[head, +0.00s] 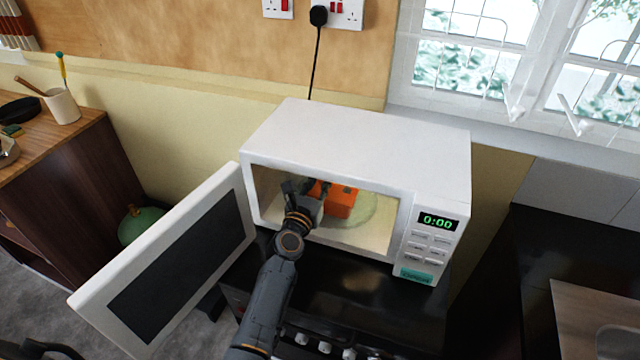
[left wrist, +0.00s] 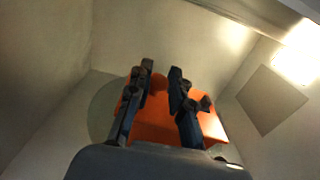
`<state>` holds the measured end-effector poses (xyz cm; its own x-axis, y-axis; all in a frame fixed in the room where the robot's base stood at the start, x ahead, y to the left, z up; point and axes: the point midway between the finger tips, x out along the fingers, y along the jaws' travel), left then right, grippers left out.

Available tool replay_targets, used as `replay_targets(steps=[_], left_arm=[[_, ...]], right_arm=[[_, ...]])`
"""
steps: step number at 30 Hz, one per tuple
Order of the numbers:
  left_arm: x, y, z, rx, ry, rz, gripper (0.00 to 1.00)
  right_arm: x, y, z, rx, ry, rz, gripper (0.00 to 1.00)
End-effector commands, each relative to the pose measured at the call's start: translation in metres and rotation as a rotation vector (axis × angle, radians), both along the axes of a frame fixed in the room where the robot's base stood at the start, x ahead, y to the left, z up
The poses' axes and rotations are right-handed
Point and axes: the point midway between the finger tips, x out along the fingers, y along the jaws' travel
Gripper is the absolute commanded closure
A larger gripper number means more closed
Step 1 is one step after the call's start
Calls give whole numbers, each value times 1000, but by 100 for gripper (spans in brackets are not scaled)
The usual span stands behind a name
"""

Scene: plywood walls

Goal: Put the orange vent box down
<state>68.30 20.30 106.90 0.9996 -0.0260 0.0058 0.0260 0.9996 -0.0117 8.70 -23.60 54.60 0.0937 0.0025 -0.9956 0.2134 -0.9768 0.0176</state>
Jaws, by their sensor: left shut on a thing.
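The orange vent box (head: 342,203) is inside the open white microwave (head: 370,140), over the round turntable plate (head: 368,214). It also shows in the left wrist view (left wrist: 155,122), between my fingers. My left gripper (head: 308,188) reaches in through the microwave's opening and is shut on the box; its two dark fingers (left wrist: 163,88) lie along the box in the left wrist view. I cannot tell whether the box's underside touches the plate. My arm and gripper hide the box's left part in the head view. My right gripper is not in view.
The microwave door (head: 180,265) stands wide open to the left. The microwave sits on a black stove top (head: 350,300). A wooden cabinet with a cup (head: 62,107) is at the left, and a green round object (head: 140,224) lies behind the door. Cavity walls are close around my gripper.

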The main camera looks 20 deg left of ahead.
Motion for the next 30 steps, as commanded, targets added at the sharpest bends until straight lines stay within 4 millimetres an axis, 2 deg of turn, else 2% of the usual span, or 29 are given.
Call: replay_targets(steps=[1,3,4,12,16,20,30], left_arm=[[-1,0,-4,3,7,-2,74],[-1,0,-3,2,7,-2,60],[-1,0,-3,2,7,-2,57],[-1,0,-2,1,5,-1,57],[-8,0,-2,1,6,-1,57],[-26,0,-1,0,6,-1,57],[-93,2,-2,2,6,-2,57]], right_arm=[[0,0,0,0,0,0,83],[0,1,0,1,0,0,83],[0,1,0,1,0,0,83],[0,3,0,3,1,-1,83],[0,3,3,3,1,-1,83],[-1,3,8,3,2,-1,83],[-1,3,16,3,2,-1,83]])
